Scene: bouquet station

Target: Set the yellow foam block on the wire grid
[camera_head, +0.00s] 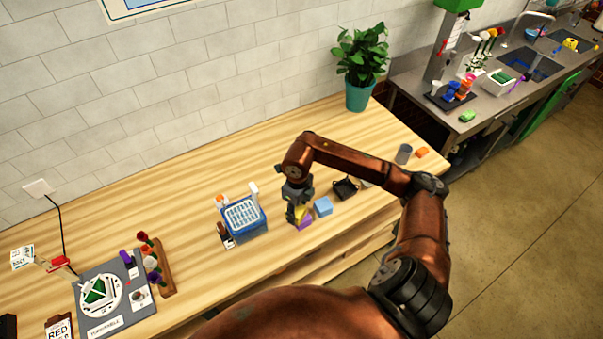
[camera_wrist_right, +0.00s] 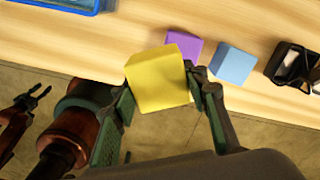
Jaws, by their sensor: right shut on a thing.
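The yellow foam block (camera_wrist_right: 157,80) is between the fingers of my right gripper (camera_wrist_right: 160,92), which is shut on it. In the head view the yellow block (camera_head: 301,213) shows below my right gripper (camera_head: 297,209), in front of or just above a purple block. I cannot tell its exact height over the table. The white wire grid (camera_head: 243,212) lies on top of a blue bin (camera_head: 246,234), to the left of the right gripper. A corner of the blue bin also shows at the upper left of the right wrist view.
A purple block (camera_wrist_right: 184,44) and a light blue block (camera_wrist_right: 232,63) stand beside the yellow one. A black holder (camera_head: 345,188) is to the right. White and orange items stand behind the bin. A turntable station (camera_head: 110,290) and a flower rack are at the left.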

